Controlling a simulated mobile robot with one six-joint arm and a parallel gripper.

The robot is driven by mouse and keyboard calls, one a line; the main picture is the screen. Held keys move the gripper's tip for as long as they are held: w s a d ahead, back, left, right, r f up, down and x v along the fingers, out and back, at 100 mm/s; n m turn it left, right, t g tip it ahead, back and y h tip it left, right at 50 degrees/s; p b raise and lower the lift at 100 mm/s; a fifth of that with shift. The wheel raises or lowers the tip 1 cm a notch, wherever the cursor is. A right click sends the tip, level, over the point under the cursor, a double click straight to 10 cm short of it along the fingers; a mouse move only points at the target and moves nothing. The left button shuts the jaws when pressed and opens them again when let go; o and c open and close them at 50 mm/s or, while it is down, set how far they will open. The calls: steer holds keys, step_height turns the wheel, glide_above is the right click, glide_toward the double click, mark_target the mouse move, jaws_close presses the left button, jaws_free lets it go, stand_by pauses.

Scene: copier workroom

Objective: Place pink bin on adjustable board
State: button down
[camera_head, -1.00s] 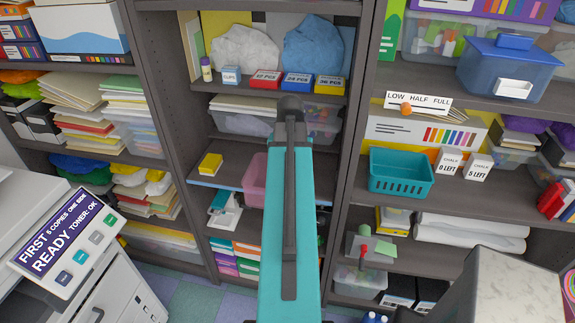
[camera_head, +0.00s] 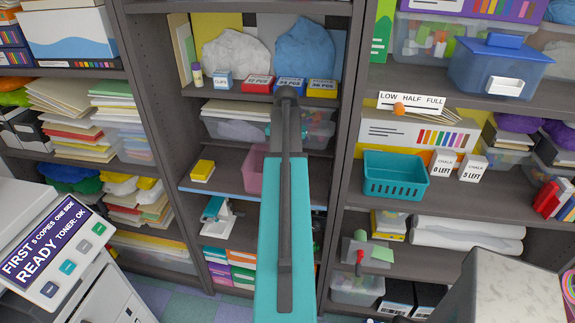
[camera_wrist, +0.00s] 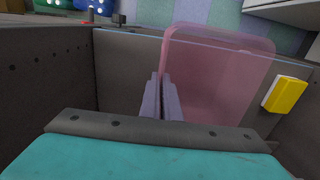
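The translucent pink bin (camera_head: 253,172) is in the middle bookcase at the blue-edged board (camera_head: 227,179), which looks like the adjustable board. It is partly hidden behind my teal arm. In the wrist view the pink bin (camera_wrist: 222,75) fills the upper right, over the grey board (camera_wrist: 125,65). My gripper (camera_wrist: 161,82) has its two fingers close together at the bin's left wall and appears shut on it. Whether the bin's base touches the board is not clear. The head view hides the fingers behind my arm.
A yellow box (camera_head: 203,170) stands on the board left of the bin; it is at the right in the wrist view (camera_wrist: 286,94). Clear board lies between them. The shelf above holds clear tubs (camera_head: 237,122). Bookcase uprights close both sides. A teal basket (camera_head: 394,176) stands farther right.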

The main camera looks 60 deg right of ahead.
steer(key=shift+w+d+f+b, duration=0.15)
steer(key=shift+w+d, duration=0.3)
steer(key=shift+d, duration=0.55)
steer(key=shift+w+d+b, duration=0.25)
steer(key=shift+w+d, duration=0.15)
steer(key=shift+d, duration=0.55)
steer(key=shift+d, duration=0.1)
steer(key=shift+w+d, duration=0.1)
steer(key=shift+d, duration=0.1)
steer(key=shift+w+d+f+b, duration=0.1)
steer(key=shift+d+f+b, duration=0.05)
steer(key=shift+f+b, duration=1.15)
steer(key=shift+f, duration=0.55)
steer(key=shift+f, duration=0.1)
steer(key=c, duration=2)
jaws_free()
step_height(320, 180, up, 12)
steer(key=p, duration=0.7)
